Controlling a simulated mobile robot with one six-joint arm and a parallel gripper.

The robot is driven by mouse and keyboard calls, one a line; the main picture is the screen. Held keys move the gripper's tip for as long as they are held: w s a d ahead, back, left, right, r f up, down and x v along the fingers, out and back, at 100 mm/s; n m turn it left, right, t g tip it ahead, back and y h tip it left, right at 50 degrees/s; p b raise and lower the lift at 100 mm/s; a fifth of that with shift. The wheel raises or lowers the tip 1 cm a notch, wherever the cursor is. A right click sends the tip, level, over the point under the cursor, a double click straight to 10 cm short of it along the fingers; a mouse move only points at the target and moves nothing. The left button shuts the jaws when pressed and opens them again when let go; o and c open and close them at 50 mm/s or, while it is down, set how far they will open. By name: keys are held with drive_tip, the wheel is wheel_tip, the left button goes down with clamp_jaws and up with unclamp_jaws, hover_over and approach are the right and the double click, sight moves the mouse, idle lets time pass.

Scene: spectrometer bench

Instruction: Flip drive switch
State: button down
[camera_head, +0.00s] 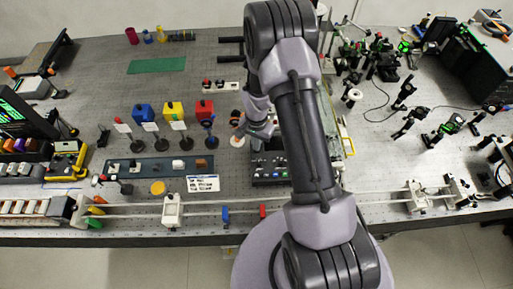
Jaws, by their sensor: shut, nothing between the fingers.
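A dark control box (268,178) with a row of small knobs or switches on its front stands near the front middle of the bench. It is partly hidden by my arm. The drive switch is too small to pick out among these controls. My gripper (257,143) points down just behind the box's front panel, shut and empty. My arm covers much of the area to its right, and I cannot tell whether the fingertips touch anything.
A long rail (345,203) runs along the front edge. Coloured blocks, a blue one (143,112) among them, and small stands are to the left. Several optics mounts and cables fill the right.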

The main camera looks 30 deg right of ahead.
drive_tip(key=shift+f+b, duration=0.7)
drive_tip(key=shift+r, duration=0.1)
drive_tip(key=shift+r+p, duration=1.9)
drive_tip(key=shift+r, duration=1.6)
drive_tip(key=shift+s+f, duration=0.1)
drive_tip(key=shift+f, duration=0.05)
